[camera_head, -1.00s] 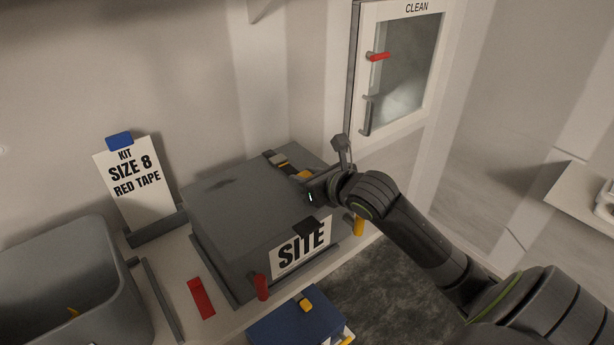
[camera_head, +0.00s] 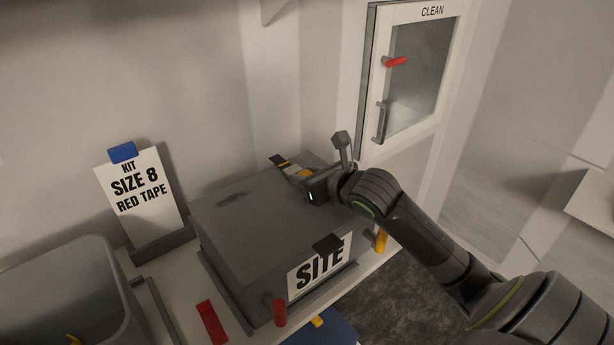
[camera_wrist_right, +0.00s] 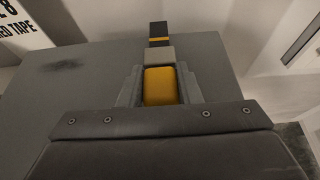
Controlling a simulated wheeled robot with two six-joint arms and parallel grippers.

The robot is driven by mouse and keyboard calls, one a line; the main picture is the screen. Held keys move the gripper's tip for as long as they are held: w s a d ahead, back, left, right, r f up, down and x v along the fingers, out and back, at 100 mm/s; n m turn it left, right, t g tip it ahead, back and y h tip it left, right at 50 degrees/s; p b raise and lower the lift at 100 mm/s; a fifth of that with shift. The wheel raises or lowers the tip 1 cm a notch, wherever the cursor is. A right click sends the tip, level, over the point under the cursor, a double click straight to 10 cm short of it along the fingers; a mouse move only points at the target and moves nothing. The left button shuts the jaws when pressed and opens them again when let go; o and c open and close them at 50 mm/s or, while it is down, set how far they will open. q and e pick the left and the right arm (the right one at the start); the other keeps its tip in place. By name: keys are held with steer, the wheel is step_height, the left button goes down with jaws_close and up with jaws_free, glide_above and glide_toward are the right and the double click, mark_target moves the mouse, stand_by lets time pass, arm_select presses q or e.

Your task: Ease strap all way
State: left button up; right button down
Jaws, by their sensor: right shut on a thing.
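A dark strap (camera_head: 280,161) with a yellow band lies over the back part of the grey box (camera_head: 235,215) marked SITE. In the right wrist view the strap (camera_wrist_right: 158,30) runs straight away from the gripper to a grey piece (camera_wrist_right: 159,54) and a yellow tab (camera_wrist_right: 159,86). My right gripper (camera_wrist_right: 159,92) is shut on the yellow tab, one finger on each side, low over the box top. In the head view the right gripper (camera_head: 308,185) comes from the right and hides part of the strap. My left gripper is not in view.
A red handle (camera_head: 279,311) and a yellow one (camera_head: 381,241) stand by the box. A grey bin (camera_head: 62,290) and a kit card (camera_head: 141,196) are at left. A red strip (camera_head: 211,322) lies in front. The CLEAN cabinet (camera_head: 375,75) stands behind, right.

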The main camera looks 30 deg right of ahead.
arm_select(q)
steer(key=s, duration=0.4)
arm_select(e)
steer(key=c, duration=1)
jaws_free()
steer(key=shift+a, duration=0.1)
steer(key=shift+c, duration=0.2)
steer(key=shift+s, duration=0.15)
steer(key=shift+s+r, duration=0.15)
steer(key=shift+s, duration=0.1)
steer(key=v, duration=0.5)
steer(key=shift+s+b, duration=0.2)
steer(key=shift+b, duration=0.1)
steer(key=p+v, duration=0.2)
steer(key=shift+s+r, duration=0.25)
steer(key=shift+r, duration=0.15)
arm_select(q)
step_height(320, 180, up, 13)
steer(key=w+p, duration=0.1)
steer(key=p, duration=1.1)
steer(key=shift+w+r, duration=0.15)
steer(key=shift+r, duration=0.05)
arm_select(e)
steer(key=v, duration=0.8)
steer(key=shift+s, duration=0.3)
